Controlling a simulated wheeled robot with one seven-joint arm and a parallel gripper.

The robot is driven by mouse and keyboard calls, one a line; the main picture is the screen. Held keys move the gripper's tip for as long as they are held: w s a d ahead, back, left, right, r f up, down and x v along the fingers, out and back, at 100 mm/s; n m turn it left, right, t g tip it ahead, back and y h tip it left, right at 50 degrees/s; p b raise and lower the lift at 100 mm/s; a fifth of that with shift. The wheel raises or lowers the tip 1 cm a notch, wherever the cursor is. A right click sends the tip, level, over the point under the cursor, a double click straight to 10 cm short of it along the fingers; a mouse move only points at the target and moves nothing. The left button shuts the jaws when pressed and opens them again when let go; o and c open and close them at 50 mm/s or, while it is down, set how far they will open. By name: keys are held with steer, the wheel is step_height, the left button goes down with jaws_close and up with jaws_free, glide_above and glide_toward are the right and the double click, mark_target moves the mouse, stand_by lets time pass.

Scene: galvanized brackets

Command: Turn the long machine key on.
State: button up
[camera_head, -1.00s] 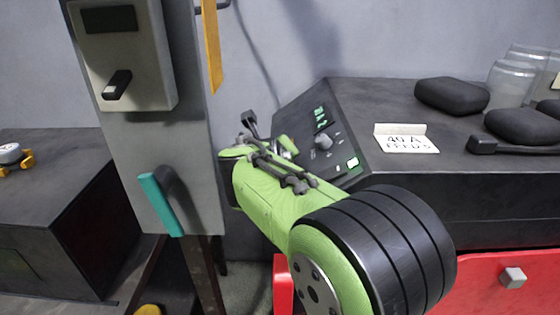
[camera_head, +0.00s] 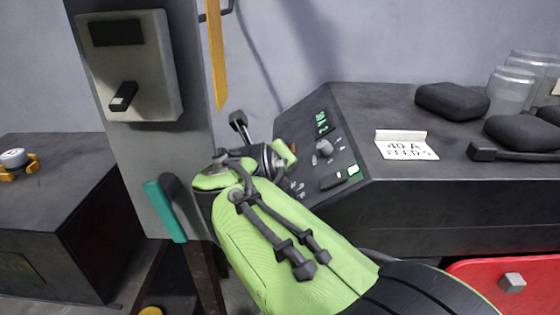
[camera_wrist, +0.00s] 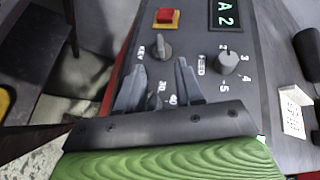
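The machine's sloped control panel (camera_head: 318,165) carries a grey key-like knob (camera_wrist: 162,46) with a small label beside it that seems to read KEY. The knob stands upright in the wrist view, just beyond my fingertips. My gripper (camera_wrist: 161,72) is open and empty, its two dark fingers pointing at the panel on either side of the knob's line. I see no contact. In the head view my green wrist hides the knob and most of the fingers.
A round numbered dial (camera_wrist: 229,63) is right of the knob, and a red button (camera_wrist: 167,16) on yellow is beyond it. A green display (camera_head: 321,121) sits higher on the panel. A grey post with a switch box (camera_head: 128,70) and teal handle (camera_head: 165,210) stands close on the left.

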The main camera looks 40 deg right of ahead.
steer(key=v, duration=0.4)
steer(key=shift+a, duration=0.1)
steer(key=shift+o, duration=1.1)
steer(key=shift+p, duration=0.35)
steer(key=o, duration=0.3)
steer(key=w+d+r+n+g+y+p, duration=0.3)
steer(key=w+r+p, duration=0.3)
steer(key=p, duration=0.7)
steer(key=shift+w+d+r+n+g+y+p, duration=0.35)
steer(key=shift+w+d+y, duration=0.25)
steer(key=shift+d, duration=0.2)
steer(key=w+d+r+n+g+y+p, duration=0.45)
steer(key=n+p, duration=0.45)
steer(key=p, duration=1.1)
steer(key=shift+g+y, duration=0.25)
steer(key=shift+g, duration=0.55)
steer(key=s+f, duration=0.1)
steer(key=f, duration=1)
steer(key=s+f+b, duration=0.1)
steer(key=f, duration=0.5)
steer(key=shift+s+d, duration=0.2)
steer(key=shift+s, duration=0.1)
